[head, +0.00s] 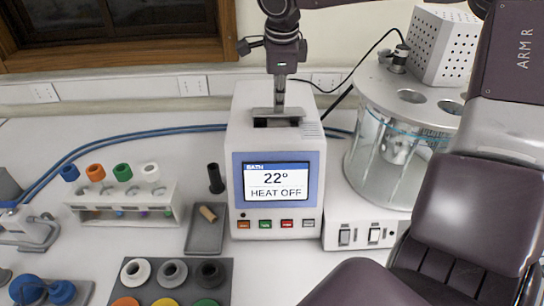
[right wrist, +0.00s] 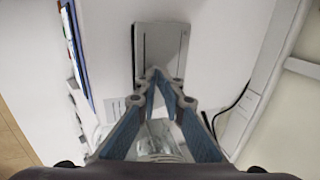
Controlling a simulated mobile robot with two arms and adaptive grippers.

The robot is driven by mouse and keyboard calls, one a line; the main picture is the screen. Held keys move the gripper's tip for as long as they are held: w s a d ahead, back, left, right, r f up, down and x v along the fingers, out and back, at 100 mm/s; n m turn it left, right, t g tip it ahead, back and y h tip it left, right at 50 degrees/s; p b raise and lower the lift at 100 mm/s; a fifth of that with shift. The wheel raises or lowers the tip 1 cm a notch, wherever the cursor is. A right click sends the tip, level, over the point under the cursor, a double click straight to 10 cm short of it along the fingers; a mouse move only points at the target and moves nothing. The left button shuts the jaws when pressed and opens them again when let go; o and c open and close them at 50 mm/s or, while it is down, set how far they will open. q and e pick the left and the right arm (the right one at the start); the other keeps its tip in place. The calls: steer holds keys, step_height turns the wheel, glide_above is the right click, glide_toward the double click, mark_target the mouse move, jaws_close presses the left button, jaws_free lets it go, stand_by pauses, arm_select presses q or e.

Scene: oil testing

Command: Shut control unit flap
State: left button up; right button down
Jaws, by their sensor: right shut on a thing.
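The control unit (head: 237,140) is a white box with a blue-framed screen reading "BATH 22° HEAT OFF" and several coloured buttons below. Its grey flap (head: 262,112) is on the top, with a dark gap under its front edge. My right gripper (head: 280,106) comes down from above and is shut on the flap. In the right wrist view the two fingertips (right wrist: 158,74) meet at the near edge of the flap (right wrist: 164,50), and a dark strip runs along the flap's left side. How far the flap is raised is hard to tell. My left gripper is not in view.
A glass bath (head: 385,150) with a perforated white box (head: 445,45) stands close on the right. A rack with coloured stoppers (head: 125,205), a grey tray (head: 207,235) and a stopper mat (head: 222,275) lie on the left. Blue hoses (head: 120,135) run behind.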

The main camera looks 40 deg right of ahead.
steer(key=shift+b+x, duration=0.45)
steer(key=shift+x, duration=0.4)
steer(key=shift+w+d+r+p, duration=0.15)
steer(key=shift+r+p, duration=0.4)
steer(key=shift+r, duration=0.3)
steer(key=shift+w+d+r+p, duration=0.1)
steer(key=shift+d+r+p, duration=0.05)
steer(key=shift+r+p, duration=0.55)
steer(key=shift+w+d+r+p, duration=0.15)
steer(key=shift+w+r+p, duration=0.15)
steer(key=shift+r, duration=0.2)
steer(key=shift+w+d+r+p, duration=0.2)
steer(key=shift+r+p, duration=0.1)
steer(key=shift+r, duration=0.15)
steer(key=p+v, duration=0.2)
steer(key=v, duration=0.1)
steer(key=shift+r, duration=0.45)
steer(key=shift+w+d+f, duration=0.1)
steer(key=shift+w, duration=0.05)
